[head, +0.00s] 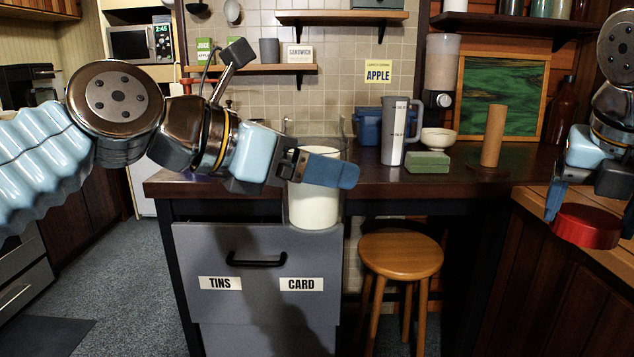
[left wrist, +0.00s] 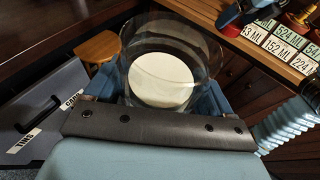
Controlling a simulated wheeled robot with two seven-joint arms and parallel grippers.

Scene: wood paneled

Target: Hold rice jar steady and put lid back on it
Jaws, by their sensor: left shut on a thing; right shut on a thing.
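The rice jar (head: 313,209) is clear, with white contents inside. It appears upright in front of the counter's front edge, above the grey drawer front. My left gripper (head: 322,168) is shut on the jar's side, and its blue fingers cover part of it. In the left wrist view, the jar's open mouth and the white rice (left wrist: 160,80) show, with a finger on either side and no lid on top. The round red lid (head: 587,227) is at the right, over the wooden side counter. My right gripper (head: 590,208) is shut on it; its far finger is partly hidden.
A grey pitcher (head: 396,132), a green block (head: 428,162), a white bowl (head: 438,138) and a paper-roll-like brown cylinder (head: 493,135) stand on the dark counter (head: 385,180). A wooden stool (head: 401,254) stands below. Open space lies between the jar and the lid.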

